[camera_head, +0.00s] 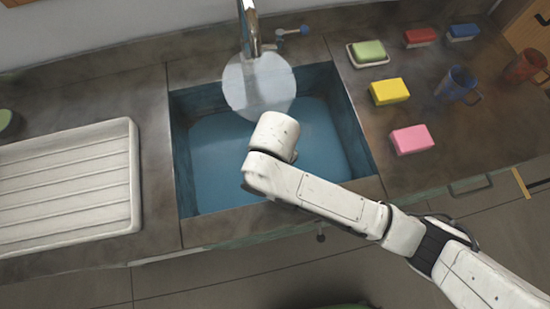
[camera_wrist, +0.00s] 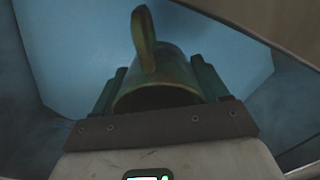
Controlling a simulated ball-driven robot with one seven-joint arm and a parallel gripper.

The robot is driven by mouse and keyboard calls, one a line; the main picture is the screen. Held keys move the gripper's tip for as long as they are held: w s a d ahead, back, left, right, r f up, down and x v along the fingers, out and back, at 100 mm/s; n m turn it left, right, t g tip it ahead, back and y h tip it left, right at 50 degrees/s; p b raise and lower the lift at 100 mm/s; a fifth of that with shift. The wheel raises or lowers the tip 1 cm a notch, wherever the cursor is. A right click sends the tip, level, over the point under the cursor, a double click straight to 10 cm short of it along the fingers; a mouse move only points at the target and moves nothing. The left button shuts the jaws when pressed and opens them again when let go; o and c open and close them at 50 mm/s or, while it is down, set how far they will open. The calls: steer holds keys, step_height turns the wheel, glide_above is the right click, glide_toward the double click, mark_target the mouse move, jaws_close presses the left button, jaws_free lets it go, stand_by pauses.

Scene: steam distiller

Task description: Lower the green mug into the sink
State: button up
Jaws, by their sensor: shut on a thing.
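The green mug (camera_wrist: 175,72) shows in the wrist view, dark olive green, with its handle at the top of the picture and its open rim facing the camera. My gripper (camera_wrist: 160,90) is shut on the mug, one finger on each side. Blue sink surfaces lie behind and around it. In the head view the sink (camera_head: 216,163) is a blue-lined rectangular basin in the counter. My arm reaches over it and hides the gripper and mug there. I cannot tell whether the mug touches the sink bottom.
A pale round disc (camera_head: 256,84) shows below the faucet (camera_head: 249,33) at the sink's back. A white ribbed drainer (camera_head: 66,188) lies left. Right are yellow (camera_head: 390,91) and pink (camera_head: 412,139) sponges, a green one on a dish (camera_head: 369,52), a blue mug (camera_head: 456,84) and a red mug (camera_head: 524,66).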

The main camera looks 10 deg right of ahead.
steer(key=shift+f+b, duration=1.4)
steer(key=shift+f, duration=0.75)
steer(key=o, duration=1.1)
steer(key=shift+r, duration=0.1)
step_height(320, 180, up, 11)
steer(key=shift+f+p, duration=0.2)
steer(key=shift+p, duration=0.95)
